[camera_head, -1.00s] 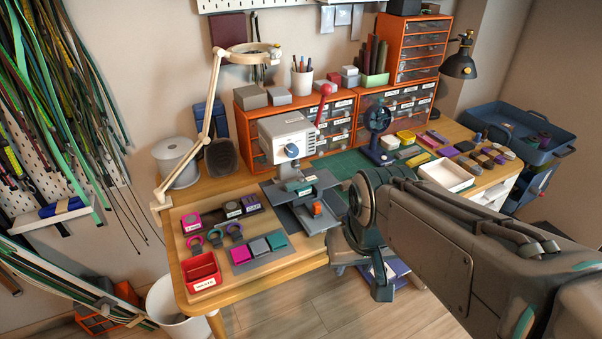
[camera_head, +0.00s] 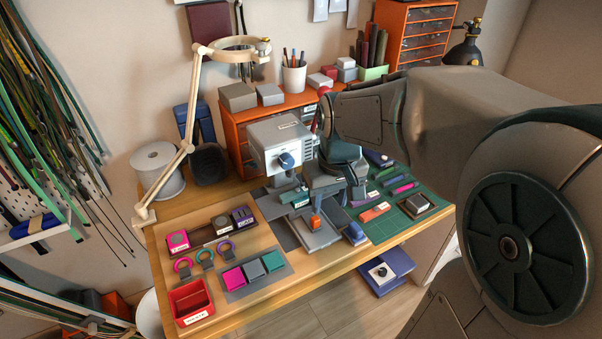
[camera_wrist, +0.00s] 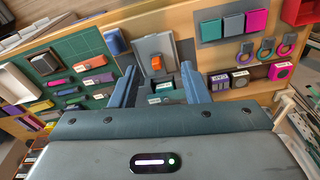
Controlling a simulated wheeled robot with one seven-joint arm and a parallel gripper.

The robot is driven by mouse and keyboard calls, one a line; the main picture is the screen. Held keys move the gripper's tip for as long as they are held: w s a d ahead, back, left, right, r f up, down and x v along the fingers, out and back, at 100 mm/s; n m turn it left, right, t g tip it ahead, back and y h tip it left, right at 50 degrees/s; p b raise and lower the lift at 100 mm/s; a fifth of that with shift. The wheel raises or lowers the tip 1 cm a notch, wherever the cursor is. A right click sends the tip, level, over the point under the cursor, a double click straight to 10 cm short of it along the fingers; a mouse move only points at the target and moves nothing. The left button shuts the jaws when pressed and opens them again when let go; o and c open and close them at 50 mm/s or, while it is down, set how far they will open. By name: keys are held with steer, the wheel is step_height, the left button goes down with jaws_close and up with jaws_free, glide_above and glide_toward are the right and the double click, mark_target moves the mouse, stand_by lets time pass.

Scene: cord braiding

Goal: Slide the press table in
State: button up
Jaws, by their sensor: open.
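The press (camera_head: 283,146) is a pale grey machine with a blue knob, standing on the wooden workbench. Its press table (camera_head: 318,240) is a grey plate extending toward the bench's front edge, with an orange tab (camera_head: 315,222) standing on it. In the wrist view the plate (camera_wrist: 152,44) and the orange tab (camera_wrist: 156,63) lie just beyond and between my fingertips. My gripper (camera_head: 338,190) is open, pointing down over the right side of the press table. In the wrist view my gripper (camera_wrist: 158,74) has its fingers apart with nothing held; contact with the tab cannot be told.
A red bin (camera_head: 191,300) and a tray of coloured blocks (camera_head: 255,275) lie left of the press table. A green mat (camera_head: 413,213) with several small pieces lies to the right. A magnifier lamp (camera_head: 196,100) stands at left. Orange drawers (camera_head: 240,135) stand behind the press.

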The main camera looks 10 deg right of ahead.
steer(key=n+g+p, duration=0.1)
steer(key=n, duration=0.1)
glide_above(315, 218)
step_height(315, 218, down, 3)
step_height(315, 218, down, 14)
steer(key=shift+f, duration=0.1)
stand_by(0.4)
